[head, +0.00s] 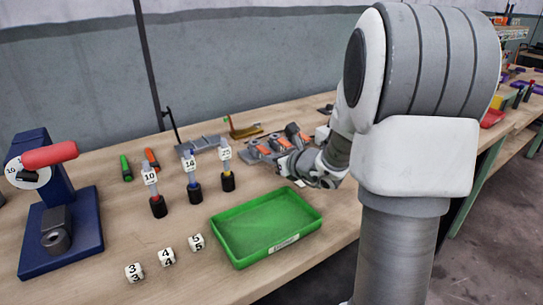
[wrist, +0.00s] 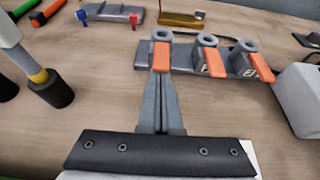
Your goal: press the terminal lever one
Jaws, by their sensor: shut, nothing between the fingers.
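A grey terminal block (wrist: 188,58) with three orange levers lies on the workbench, also visible in the head view (head: 252,153). The left lever (wrist: 161,56) looks more upright; the middle lever (wrist: 214,63) and right lever (wrist: 262,67) slope toward me. Each has a round grey port behind it. Dark lettering beside the levers is only partly legible. My gripper (wrist: 160,76) is shut and empty, its fingertips at the lower end of the left lever; I cannot tell whether they touch it. In the head view my gripper (head: 286,166) is beside the block, its tips partly hidden.
A green tray (head: 226,241) is in front of my gripper. Numbered black-based posts (head: 192,190) stand left of the block. A grey bracket (wrist: 110,13) and a brass piece (wrist: 181,19) lie behind it. A light grey box (wrist: 302,98) stands close on the right.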

